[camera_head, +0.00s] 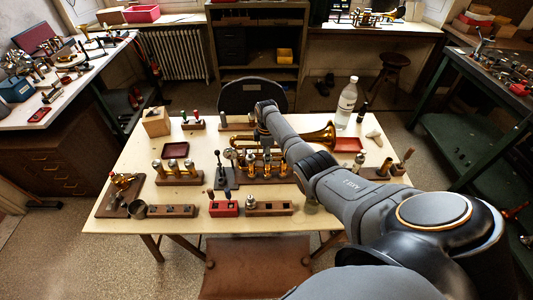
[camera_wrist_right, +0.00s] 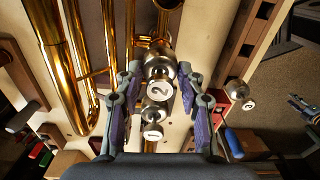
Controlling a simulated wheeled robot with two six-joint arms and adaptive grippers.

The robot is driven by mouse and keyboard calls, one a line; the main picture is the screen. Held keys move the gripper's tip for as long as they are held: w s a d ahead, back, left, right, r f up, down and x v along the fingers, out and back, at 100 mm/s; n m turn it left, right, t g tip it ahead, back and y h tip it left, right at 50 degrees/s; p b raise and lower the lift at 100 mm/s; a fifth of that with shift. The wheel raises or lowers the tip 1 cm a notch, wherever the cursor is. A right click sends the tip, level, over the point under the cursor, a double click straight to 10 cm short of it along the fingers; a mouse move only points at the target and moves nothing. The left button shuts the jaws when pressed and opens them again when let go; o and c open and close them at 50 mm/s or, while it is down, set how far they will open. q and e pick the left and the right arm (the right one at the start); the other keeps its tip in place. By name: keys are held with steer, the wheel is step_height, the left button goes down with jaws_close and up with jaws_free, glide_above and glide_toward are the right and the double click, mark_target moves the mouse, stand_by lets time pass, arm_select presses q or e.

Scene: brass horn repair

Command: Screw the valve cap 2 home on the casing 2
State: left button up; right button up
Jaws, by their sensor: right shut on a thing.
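The brass horn (camera_head: 318,136) lies across the middle of the table, and its gold tubing (camera_wrist_right: 56,60) fills the left of the wrist view. My right gripper (camera_wrist_right: 160,68) is shut on the silver valve cap 2 (camera_wrist_right: 160,91), whose end face bears a "2". The fingers lie on either side of its silver body. Casing 2 is mostly hidden behind the cap, so I cannot tell how far the cap is seated. A similar silver piece marked "1" (camera_wrist_right: 153,131) stands close to it, between the fingers.
Wooden racks with parts (camera_head: 180,178) stand left of the horn. A red block (camera_head: 223,208) and another rack (camera_head: 268,209) are at the front edge. A clear bottle (camera_head: 346,103) stands at the back right. My right arm covers the table's right side.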

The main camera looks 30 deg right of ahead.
steer(key=o, duration=0.8)
steer(key=shift+m, duration=0.5)
steer(key=o, duration=0.6)
steer(key=shift+c, duration=0.2)
steer(key=shift+r, duration=0.1)
step_height(320, 180, up, 12)
